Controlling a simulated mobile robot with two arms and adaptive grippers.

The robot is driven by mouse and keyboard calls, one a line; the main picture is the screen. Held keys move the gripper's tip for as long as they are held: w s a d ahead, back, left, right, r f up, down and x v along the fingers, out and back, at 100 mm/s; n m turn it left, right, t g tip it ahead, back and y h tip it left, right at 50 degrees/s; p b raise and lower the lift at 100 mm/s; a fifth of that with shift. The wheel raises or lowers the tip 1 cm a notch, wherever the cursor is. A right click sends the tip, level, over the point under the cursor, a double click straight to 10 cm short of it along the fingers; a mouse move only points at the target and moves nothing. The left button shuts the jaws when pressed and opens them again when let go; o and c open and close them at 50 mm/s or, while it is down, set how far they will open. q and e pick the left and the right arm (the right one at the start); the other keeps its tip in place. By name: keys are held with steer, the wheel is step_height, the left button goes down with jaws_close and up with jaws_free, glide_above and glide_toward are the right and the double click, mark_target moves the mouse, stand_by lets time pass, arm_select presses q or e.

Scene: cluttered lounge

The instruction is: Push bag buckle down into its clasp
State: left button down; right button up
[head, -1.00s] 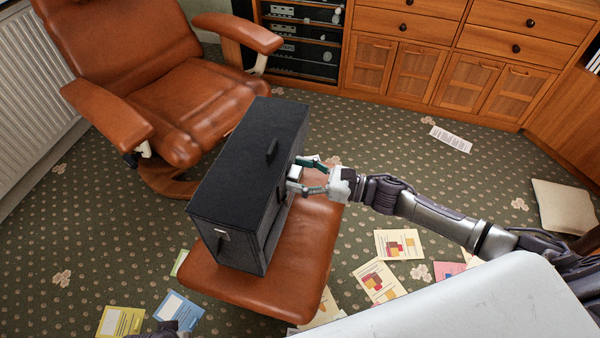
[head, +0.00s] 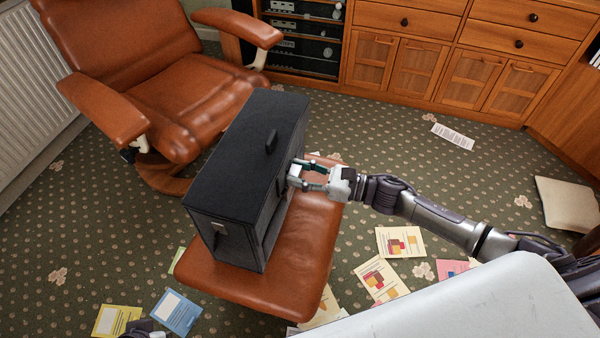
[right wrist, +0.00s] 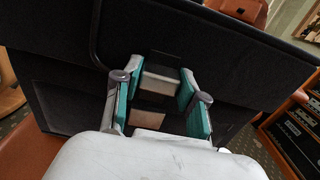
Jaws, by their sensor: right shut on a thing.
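The black bag (head: 238,165) stands upright on a brown leather footstool (head: 300,245). My right gripper (head: 300,174) is at the bag's right side, its fingers reaching to the front. In the right wrist view its teal-padded fingers (right wrist: 157,97) stand either side of the silver bag buckle (right wrist: 160,80), and it is shut on the buckle. A pale clasp plate (right wrist: 150,116) shows lower on the bag's dark front, apart from the buckle in this view. A small dark part of my left arm (head: 142,327) shows at the bottom edge; its fingers cannot be made out.
A brown leather armchair (head: 175,85) stands behind the bag. Wooden cabinets (head: 430,65) line the back. Several papers and cards (head: 400,242) lie on the patterned carpet, and a beige cushion (head: 566,204) lies at the right. A white surface (head: 470,305) fills the lower right.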

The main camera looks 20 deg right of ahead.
steer(key=shift+f, duration=0.3)
steer(key=o, duration=0.9)
steer(key=shift+r, duration=0.1)
steer(key=v, duration=1.2)
